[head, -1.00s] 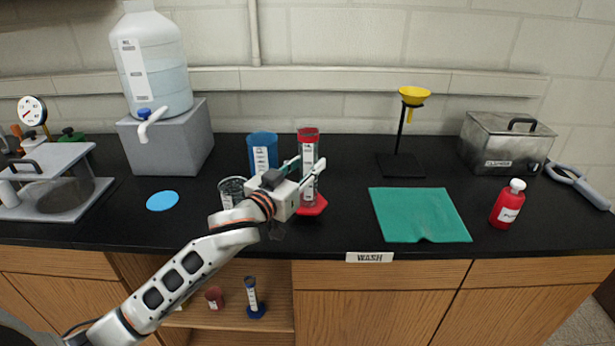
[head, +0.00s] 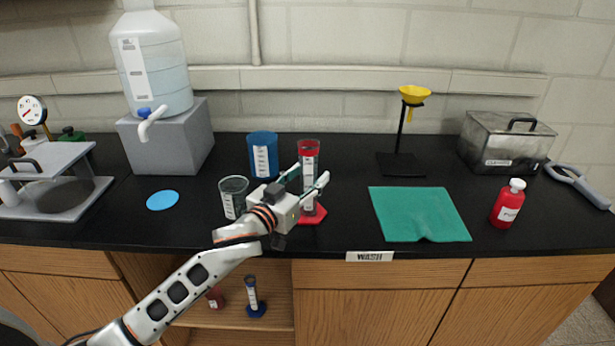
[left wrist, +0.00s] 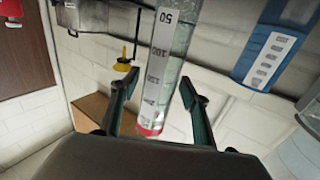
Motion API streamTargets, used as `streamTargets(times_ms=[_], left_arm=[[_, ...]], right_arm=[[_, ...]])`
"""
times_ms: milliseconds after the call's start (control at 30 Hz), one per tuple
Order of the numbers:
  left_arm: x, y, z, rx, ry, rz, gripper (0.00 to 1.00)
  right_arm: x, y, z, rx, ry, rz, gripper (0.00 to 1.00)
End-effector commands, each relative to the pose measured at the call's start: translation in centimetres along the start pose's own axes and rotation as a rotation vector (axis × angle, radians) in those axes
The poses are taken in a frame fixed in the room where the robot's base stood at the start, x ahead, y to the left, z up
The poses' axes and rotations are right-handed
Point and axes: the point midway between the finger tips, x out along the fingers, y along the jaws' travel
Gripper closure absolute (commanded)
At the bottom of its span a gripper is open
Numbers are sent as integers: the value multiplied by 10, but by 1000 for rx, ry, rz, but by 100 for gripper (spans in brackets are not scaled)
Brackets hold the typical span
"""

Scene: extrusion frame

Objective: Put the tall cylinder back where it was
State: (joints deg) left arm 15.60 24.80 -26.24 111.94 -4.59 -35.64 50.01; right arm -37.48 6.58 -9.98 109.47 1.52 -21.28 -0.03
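The tall cylinder (head: 309,160) is clear, with white markings, a red top band and a red base (head: 314,216). It appears upright on the black counter, in front and to the right of the blue beaker. My left gripper (head: 311,175) reaches it from the front left, with its fingers spread to either side of it. The left wrist view is upside down and shows the cylinder (left wrist: 163,62) between the open fingers (left wrist: 160,82). My right gripper is not in view.
A clear beaker (head: 233,197) stands close left of my left gripper, and the blue beaker (head: 263,155) behind it. A blue disc (head: 162,200) lies further left. A green cloth (head: 419,214), funnel stand (head: 402,162) and red bottle (head: 508,203) are to the right.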

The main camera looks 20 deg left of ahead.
Motion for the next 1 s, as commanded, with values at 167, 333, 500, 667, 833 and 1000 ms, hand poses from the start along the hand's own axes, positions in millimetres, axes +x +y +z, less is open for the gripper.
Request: streamTargets(times_ms=[167, 333, 500, 667, 833, 1000], left_arm=[[-3, 0, -3, 0, -1, 0, 54], [-29, 0, -2, -1, -1, 1, 54], [-65, 0, -1, 0, -2, 1, 54], [-94, 0, -2, -2, -1, 0, 54], [-113, 0, -2, 0, -1, 0, 54], [-120, 0, -3, 1, 0, 0, 54]], right_arm=[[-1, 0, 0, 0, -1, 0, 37], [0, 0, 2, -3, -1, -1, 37], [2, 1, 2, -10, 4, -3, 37], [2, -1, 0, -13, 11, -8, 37], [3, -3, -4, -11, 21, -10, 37], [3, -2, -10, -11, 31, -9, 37]])
